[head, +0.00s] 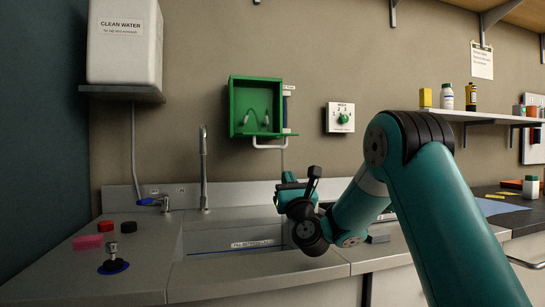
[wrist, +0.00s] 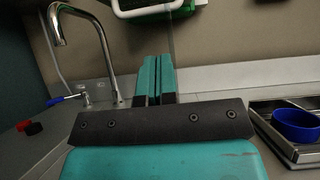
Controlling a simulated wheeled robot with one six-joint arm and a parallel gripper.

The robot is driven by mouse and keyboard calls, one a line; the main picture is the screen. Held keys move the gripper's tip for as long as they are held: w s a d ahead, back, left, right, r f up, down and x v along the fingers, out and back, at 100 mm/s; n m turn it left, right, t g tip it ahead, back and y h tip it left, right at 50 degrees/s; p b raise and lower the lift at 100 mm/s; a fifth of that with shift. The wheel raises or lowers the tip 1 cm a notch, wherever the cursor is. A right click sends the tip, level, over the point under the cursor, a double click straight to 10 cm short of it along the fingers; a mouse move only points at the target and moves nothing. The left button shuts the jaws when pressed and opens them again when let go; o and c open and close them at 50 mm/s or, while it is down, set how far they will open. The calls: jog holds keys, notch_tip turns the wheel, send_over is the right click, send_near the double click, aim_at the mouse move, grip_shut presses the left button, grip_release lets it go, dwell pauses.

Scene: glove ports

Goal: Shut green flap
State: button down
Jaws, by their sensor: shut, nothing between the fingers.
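A green box (head: 232,107) is fixed on the wall, its front open and a looped hose or cable inside. The green flap (head: 285,135) seems to be the thin panel seen nearly edge-on along the box's lower edge, sticking out level. A white handle (head: 268,147) hangs under it. In the wrist view, the white handle (wrist: 147,15) and part of the green flap (wrist: 153,8) show at the top edge. My gripper (head: 289,177) is below the box, over the sink's back area, apart from the flap. Its teal fingers (wrist: 157,60) are together and empty.
A tall tap (head: 203,165) rises left of my gripper, and a sink (head: 230,235) lies below. A green-knobbed dial plate (head: 342,118) is right of the box. The wall below the box is mostly bare.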

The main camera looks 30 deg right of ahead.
jog(key=p+x, duration=1)
jog(key=p, duration=0.4)
jog(key=shift+w, duration=0.3)
